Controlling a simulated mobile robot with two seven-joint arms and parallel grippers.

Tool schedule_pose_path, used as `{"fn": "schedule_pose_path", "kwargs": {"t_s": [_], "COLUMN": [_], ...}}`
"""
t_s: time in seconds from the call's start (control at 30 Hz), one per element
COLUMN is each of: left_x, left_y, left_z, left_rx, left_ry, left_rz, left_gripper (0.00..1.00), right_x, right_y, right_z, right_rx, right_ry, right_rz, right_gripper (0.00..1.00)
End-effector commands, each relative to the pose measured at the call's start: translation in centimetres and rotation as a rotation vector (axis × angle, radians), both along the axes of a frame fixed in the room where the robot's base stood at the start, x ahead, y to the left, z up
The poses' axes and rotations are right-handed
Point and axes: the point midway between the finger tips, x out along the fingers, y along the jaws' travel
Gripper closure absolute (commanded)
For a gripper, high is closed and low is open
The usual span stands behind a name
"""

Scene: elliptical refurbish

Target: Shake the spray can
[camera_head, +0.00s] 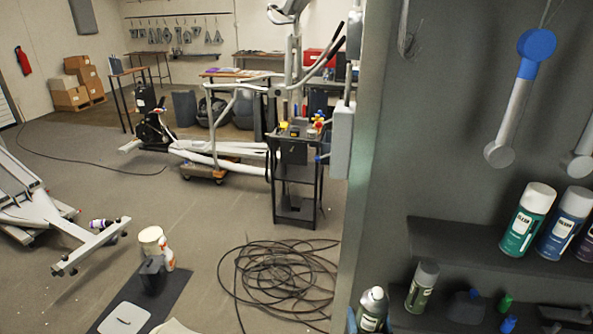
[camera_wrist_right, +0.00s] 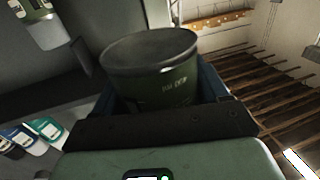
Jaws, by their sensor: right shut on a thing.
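My right gripper (camera_wrist_right: 160,108) is shut on a dark green spray can (camera_wrist_right: 165,80), with a blue-edged finger on each side of it. The can's round dark end faces up in the right wrist view, and small print shows on its side. In the head view a green can with a pale grey cap (camera_head: 372,311) shows at the bottom edge beside a sliver of blue finger, and looks like the held one. Its lower part is cut off by the frame. My left gripper is not in view.
A dark shelf (camera_head: 450,250) on the right wall holds a green-labelled can (camera_head: 528,220) and a blue-labelled can (camera_head: 565,223). Below, another grey-capped can (camera_head: 422,287) stands close to the held can. A coiled black cable (camera_head: 280,280) lies on the open floor.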

Motion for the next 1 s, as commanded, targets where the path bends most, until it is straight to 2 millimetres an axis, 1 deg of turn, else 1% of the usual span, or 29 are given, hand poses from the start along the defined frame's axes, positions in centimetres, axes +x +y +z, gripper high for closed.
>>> {"fn": "schedule_pose_path", "kwargs": {"t_s": [0.03, 0.07, 0.1, 0.13, 0.17, 0.23, 0.3, 0.33, 0.37, 0.4, 0.5, 0.53, 0.57, 0.6, 0.63, 0.67, 0.7, 0.73, 0.77, 0.8, 0.83, 0.87, 0.9, 0.93, 1.0], "left_x": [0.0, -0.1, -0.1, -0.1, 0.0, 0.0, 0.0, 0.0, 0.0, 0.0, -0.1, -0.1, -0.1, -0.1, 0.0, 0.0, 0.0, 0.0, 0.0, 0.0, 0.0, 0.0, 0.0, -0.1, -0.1], "left_y": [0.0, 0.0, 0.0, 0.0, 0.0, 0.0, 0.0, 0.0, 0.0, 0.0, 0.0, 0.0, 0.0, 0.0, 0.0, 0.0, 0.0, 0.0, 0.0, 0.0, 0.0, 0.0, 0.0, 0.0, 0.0], "left_z": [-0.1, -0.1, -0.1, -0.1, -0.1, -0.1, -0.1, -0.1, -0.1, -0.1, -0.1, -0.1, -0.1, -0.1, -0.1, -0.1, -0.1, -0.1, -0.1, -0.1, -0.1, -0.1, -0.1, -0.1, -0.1], "left_rx": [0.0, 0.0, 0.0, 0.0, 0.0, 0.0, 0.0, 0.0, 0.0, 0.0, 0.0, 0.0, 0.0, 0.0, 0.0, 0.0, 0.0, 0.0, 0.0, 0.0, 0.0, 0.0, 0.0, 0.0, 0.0], "left_ry": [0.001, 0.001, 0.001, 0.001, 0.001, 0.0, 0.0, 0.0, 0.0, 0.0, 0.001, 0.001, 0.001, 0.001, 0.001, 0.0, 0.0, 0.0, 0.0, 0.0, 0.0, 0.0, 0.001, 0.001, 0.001], "left_rz": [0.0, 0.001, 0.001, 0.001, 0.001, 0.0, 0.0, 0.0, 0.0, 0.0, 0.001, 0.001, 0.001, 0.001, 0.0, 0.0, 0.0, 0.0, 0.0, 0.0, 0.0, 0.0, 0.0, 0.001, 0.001], "left_gripper": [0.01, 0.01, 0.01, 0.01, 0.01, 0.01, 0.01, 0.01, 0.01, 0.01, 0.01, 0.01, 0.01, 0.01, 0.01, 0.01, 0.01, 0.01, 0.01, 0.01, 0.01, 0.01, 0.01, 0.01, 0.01], "right_x": [-0.2, -0.1, -0.1, -0.1, 0.0, 0.0, 0.0, -0.1, -0.1, -0.1, -0.2, -0.1, -0.1, 0.0, 0.0, 0.1, 0.0, 0.0, 0.0, -0.1, -0.1, -0.1, -0.1, -0.1, -0.1], "right_y": [0.0, 0.0, 0.0, 0.0, 0.0, -0.1, -0.1, -0.1, 0.0, 0.0, 0.0, 0.0, 0.0, 0.0, -0.1, -0.1, -0.1, -0.1, -0.1, -0.1, -0.1, 0.0, 0.0, 0.0, 0.0], "right_z": [-3.9, -5.0, -5.7, -5.7, -5.0, -1.1, 1.8, 2.2, 2.1, 1.1, -4.3, -5.3, -5.7, -5.6, -4.6, -2.9, -0.6, 0.8, 1.8, 2.2, 2.0, 1.1, -1.2, -2.9, -5.4], "right_rx": [0.002, 0.002, 0.001, 0.001, 0.0, -0.002, -0.002, -0.002, -0.001, 0.0, 0.001, 0.001, 0.001, 0.0, 0.0, -0.001, -0.002, -0.002, -0.002, -0.001, -0.001, 0.0, 0.001, 0.001, 0.001], "right_ry": [0.028, 0.025, 0.017, 0.012, 0.005, -0.012, -0.009, -0.004, 0.004, 0.015, 0.028, 0.023, 0.017, 0.01, 0.002, -0.007, -0.012, -0.012, -0.009, -0.001, 0.006, 0.015, 0.026, 0.029, 0.021], "right_rz": [-0.001, -0.001, -0.001, -0.001, -0.001, -0.001, -0.002, -0.001, -0.001, -0.002, -0.002, -0.001, -0.002, -0.002, -0.002, -0.001, -0.002, -0.002, -0.002, -0.001, -0.002, -0.002, -0.001, -0.001, -0.001], "right_gripper": [0.81, 0.81, 0.81, 0.81, 0.81, 0.81, 0.81, 0.81, 0.81, 0.81, 0.81, 0.81, 0.81, 0.81, 0.81, 0.81, 0.81, 0.81, 0.81, 0.81, 0.81, 0.81, 0.81, 0.81, 0.81]}}
